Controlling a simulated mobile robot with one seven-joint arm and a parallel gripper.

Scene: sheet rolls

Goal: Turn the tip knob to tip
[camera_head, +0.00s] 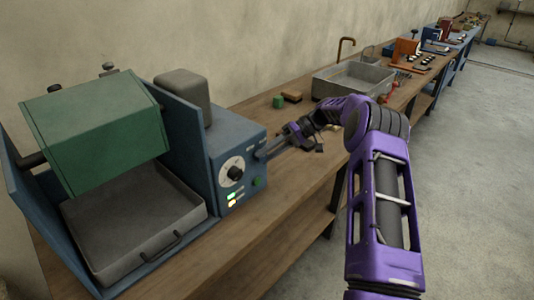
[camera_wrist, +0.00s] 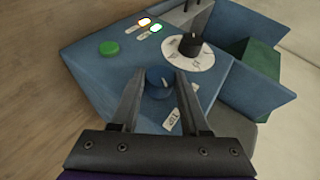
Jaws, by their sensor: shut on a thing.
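The blue machine (camera_head: 233,147) stands at the left end of the bench. A small round blue knob (camera_wrist: 158,84), which I take for the tip knob, sits on its control panel beside small white labels (camera_wrist: 172,120). My gripper (camera_wrist: 161,78) is shut on this knob, one finger on each side; the gripper also shows at the panel's upper right in the head view (camera_head: 264,152). The knob is hidden in the head view. A green box (camera_head: 95,130) hangs at a tilt on the machine above a grey tray (camera_head: 135,262).
On the same panel are a black knob (camera_head: 235,173) on a white dial, a green button (camera_head: 257,183) and lit indicators (camera_head: 232,195). A green block (camera_head: 278,101), a brown block (camera_head: 292,96) and a grey sink (camera_head: 352,80) are farther along the bench. The floor at right is clear.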

